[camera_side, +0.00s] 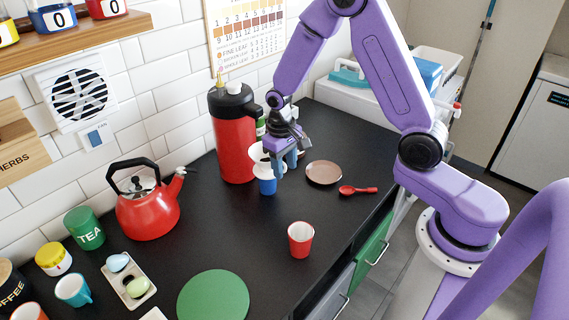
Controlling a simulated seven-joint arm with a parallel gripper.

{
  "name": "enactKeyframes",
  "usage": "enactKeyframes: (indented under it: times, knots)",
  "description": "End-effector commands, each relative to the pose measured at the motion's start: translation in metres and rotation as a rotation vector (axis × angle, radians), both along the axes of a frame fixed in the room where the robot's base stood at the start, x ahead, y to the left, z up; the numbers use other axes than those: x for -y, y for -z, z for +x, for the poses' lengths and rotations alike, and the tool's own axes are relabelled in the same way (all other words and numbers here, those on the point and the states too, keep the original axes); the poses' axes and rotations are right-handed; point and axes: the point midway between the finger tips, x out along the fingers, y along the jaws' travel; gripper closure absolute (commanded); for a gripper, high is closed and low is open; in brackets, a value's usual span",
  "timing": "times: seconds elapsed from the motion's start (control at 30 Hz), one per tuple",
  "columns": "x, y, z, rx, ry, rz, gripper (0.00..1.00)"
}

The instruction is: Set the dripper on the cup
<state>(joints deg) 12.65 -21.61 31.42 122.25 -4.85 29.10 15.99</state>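The white dripper (261,163) is at the blue cup (267,186), near the back of the black counter. Its cone is directly above the cup's mouth in this view; I cannot tell whether it rests on the rim or hangs just over it. My gripper (283,163) points down right at the dripper, on its right side, and partly covers it. The fingers are small and overlap the dripper, so whether they grip it is unclear. A red cup (301,240) with a pale inside stands upright nearer the front edge.
A tall red flask (233,135) stands close behind the dripper. A brown plate (324,173) and red spoon (358,190) lie to the right. A red kettle (147,205) stands left, and a green round mat (213,297) lies in front. The counter's middle is clear.

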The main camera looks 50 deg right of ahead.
Motion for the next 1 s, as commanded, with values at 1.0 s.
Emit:
enactKeyframes:
  times: [1.0]
  knots:
    - [-0.006,-0.125,0.006,0.006,0.001,0.002,0.57]
